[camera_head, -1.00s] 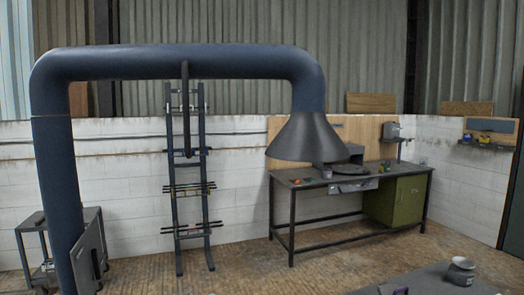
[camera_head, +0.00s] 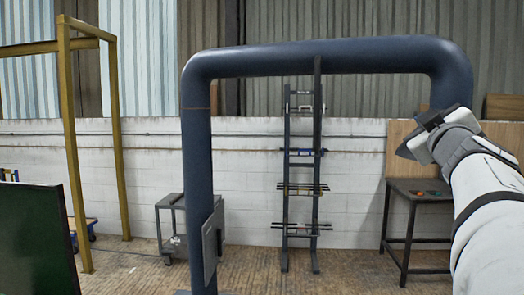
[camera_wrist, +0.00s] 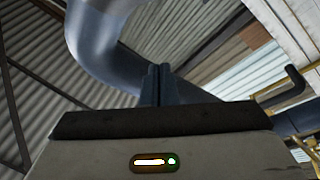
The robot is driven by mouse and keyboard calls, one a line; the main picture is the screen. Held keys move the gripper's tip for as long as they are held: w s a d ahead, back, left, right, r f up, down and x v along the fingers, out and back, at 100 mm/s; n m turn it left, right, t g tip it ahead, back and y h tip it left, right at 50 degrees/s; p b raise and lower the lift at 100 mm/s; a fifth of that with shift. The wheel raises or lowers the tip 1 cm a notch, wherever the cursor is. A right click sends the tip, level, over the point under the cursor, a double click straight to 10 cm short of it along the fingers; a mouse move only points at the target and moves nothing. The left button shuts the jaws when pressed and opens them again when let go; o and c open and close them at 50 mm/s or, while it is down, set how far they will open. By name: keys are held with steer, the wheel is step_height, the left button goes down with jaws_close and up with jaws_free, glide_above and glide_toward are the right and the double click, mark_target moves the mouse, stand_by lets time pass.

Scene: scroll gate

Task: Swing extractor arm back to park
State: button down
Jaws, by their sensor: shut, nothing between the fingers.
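The extractor arm (camera_head: 330,58) is a thick dark blue pipe. It rises from a post (camera_head: 198,150) on the left, runs level to the right and bends down behind my gripper (camera_head: 428,138). Its hood is mostly hidden there; a dark wedge beside my gripper may be its rim, but I cannot tell. A thin dark bar (camera_head: 317,90) hangs from the pipe's middle. In the wrist view, my gripper's fingers (camera_wrist: 157,72) are together and empty, pointing up towards the curved pipe (camera_wrist: 95,45). I cannot tell whether they touch it.
A dark rack (camera_head: 302,200) stands against the white wall behind the arm. A workbench (camera_head: 420,190) is at the right and a small cart (camera_head: 172,225) at the left. A yellow frame (camera_head: 75,150) and a dark green panel (camera_head: 38,240) stand further left. Floor is clear in the middle.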

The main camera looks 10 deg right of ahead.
steer(key=s+d+r+n+t+y, duration=0.1)
steer(key=s+d+r+n+y, duration=0.1)
steer(key=s+r+n+y, duration=0.3)
steer(key=s+d+f+n+g+y+b, duration=0.25)
steer(key=s+f+n+g, duration=0.3)
steer(key=s, duration=0.55)
steer(key=w+d+f+p, duration=0.1)
steer(key=w+d+f, duration=0.1)
steer(key=w, duration=0.3)
steer(key=w+d+f+p, duration=0.1)
steer(key=w+d+f, duration=0.1)
steer(key=w+f, duration=0.2)
steer(key=shift+w+d+m, duration=0.2)
steer(key=shift+w+m, duration=0.15)
steer(key=shift+w, duration=0.85)
steer(key=shift+g, duration=0.25)
